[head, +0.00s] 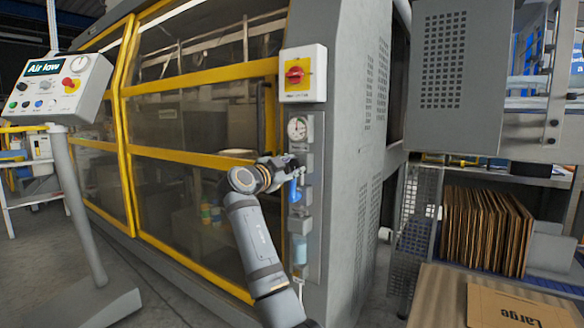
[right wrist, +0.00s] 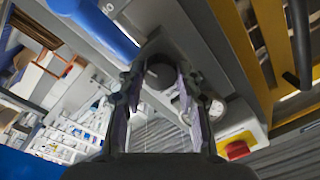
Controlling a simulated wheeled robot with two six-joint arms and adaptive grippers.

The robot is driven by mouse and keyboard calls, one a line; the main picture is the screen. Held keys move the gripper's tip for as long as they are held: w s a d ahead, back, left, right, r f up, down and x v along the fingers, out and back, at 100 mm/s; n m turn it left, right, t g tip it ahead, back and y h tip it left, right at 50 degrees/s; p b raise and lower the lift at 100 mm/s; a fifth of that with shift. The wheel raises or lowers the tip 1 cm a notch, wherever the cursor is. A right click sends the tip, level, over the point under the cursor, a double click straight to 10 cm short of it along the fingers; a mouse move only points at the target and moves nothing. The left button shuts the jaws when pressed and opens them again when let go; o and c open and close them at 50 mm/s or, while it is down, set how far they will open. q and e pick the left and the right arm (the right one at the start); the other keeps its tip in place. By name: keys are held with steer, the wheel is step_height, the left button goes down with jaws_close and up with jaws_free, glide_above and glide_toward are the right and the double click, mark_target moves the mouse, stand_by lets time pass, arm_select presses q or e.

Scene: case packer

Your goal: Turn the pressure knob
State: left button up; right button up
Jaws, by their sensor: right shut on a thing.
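The pressure knob (right wrist: 160,74) is a dark round knob on the grey air-service panel (head: 313,222) at the machine's corner. In the right wrist view it sits between the two fingertips of my right gripper (right wrist: 160,84). In the head view my right gripper (head: 287,164) is at the panel, below the round pressure gauge (head: 297,128), and covers most of the knob. The fingers are shut on the knob. A blue handle (head: 295,188) is just below the gripper. My left gripper is not in view.
A red rotary switch on a yellow plate (head: 295,74) is above the gauge. Yellow-framed glass guards (head: 190,150) are left of the panel. A control console (head: 55,88) reading "Air low" stands at far left. Flat cartons (head: 485,230) are stacked at right.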

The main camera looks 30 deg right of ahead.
steer(key=shift+f, duration=0.1)
steer(key=o, duration=1.2)
steer(key=shift+c, duration=0.2)
steer(key=shift+a, duration=0.15)
steer(key=v, duration=1.2)
